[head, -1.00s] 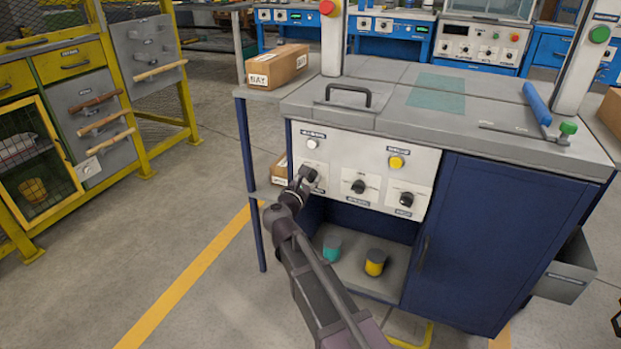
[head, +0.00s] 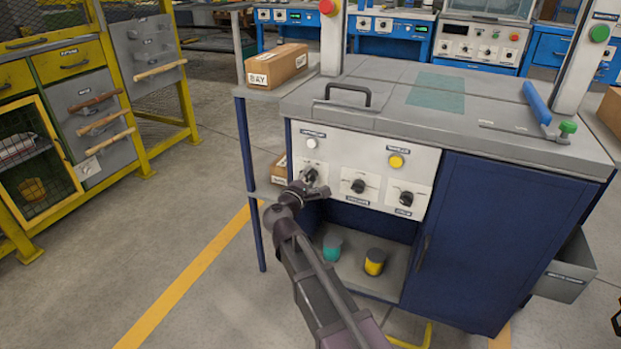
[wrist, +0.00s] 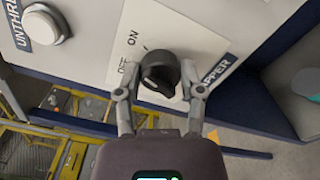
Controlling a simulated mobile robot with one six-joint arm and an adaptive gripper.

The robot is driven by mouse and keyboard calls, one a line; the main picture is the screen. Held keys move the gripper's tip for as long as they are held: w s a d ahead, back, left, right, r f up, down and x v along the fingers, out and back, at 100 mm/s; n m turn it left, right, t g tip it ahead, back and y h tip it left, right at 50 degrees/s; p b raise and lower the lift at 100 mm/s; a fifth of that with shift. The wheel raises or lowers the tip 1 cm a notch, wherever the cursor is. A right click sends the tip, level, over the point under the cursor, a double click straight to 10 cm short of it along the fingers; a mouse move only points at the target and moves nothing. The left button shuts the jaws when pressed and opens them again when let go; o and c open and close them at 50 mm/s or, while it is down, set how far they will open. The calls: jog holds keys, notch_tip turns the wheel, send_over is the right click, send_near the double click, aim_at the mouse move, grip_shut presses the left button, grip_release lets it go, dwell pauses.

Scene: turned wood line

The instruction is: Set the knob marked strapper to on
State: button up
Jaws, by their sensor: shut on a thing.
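The black knob (wrist: 160,72) sits on a white plate marked OFF and ON; its label (wrist: 218,72) is partly hidden and ends in "PPER". My gripper (wrist: 160,93) has one finger on each side of the knob and is shut on it. In the head view, my gripper (head: 308,186) is at the leftmost of three knobs on the white panel (head: 345,143) and partly covers that knob. I cannot tell clearly which mark the knob points to.
A white button (wrist: 45,25) labelled "UNTHR…" is beside the knob. The panel also has a middle knob (head: 358,186), a right knob (head: 405,198) and a yellow button (head: 396,161). Teal and yellow cylinders (head: 374,262) stand on the shelf below.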

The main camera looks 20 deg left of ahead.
jog(key=shift+m, duration=0.7)
jog(key=o, duration=1.2)
jog(key=shift+c, duration=0.2)
jog(key=s, duration=1.2)
jog(key=shift+a, duration=0.45)
